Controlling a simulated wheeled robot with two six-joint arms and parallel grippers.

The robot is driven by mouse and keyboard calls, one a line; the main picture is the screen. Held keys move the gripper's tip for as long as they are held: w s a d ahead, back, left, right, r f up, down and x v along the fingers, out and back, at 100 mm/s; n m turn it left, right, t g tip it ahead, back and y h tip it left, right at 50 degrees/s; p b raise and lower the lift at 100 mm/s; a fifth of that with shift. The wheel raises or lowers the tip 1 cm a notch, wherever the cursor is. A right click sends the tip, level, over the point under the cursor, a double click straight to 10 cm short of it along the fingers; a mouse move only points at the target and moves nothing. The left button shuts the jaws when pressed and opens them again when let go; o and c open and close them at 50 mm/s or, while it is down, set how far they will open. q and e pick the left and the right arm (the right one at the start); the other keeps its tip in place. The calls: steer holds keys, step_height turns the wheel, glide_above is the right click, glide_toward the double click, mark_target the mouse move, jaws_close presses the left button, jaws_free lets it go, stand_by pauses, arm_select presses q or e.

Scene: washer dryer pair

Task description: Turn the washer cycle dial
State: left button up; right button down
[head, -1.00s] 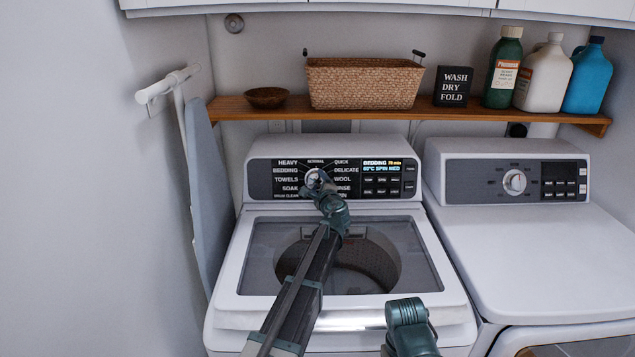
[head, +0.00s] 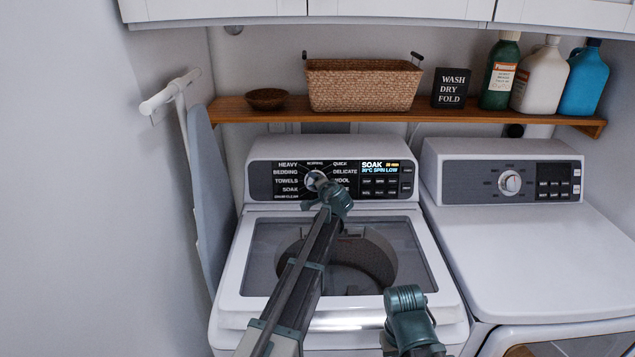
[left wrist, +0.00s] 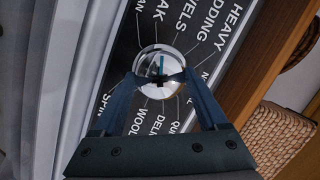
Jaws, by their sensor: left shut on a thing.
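The washer cycle dial (head: 312,179) is a round silver knob on the dark control panel (head: 292,194) of the left machine, the washer. In the left wrist view the dial (left wrist: 160,62) has a blue-green pointer line, aimed roughly at the SOAK label. My left gripper (left wrist: 160,78) is shut on the dial, one fingertip on each side of its rim. In the head view my left gripper (head: 318,184) partly covers the dial and some labels at its right. The washer display (head: 380,167) reads SOAK and SPIN LOW. Only a joint of my right arm shows at the bottom; its gripper is not visible.
The dryer (head: 530,220) with its own dial (head: 509,183) stands at the right. A wooden shelf (head: 350,116) above holds a basket (head: 362,85), a bowl (head: 267,98), a sign and several bottles. An ironing board (head: 208,180) leans at the left.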

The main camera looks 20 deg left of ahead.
arm_select(q)
steer(key=shift+n+h+p, duration=0.3)
steer(key=shift+n, duration=0.5)
steer(key=o, duration=1.3)
steer(key=p+v, duration=0.2)
steer(key=v, duration=0.5)
steer(key=p+v, duration=0.3)
steer(key=v, duration=0.3)
steer(key=shift+s+d+r, duration=0.2)
steer(key=shift+d+r, duration=0.05)
steer(key=shift+r, duration=0.1)
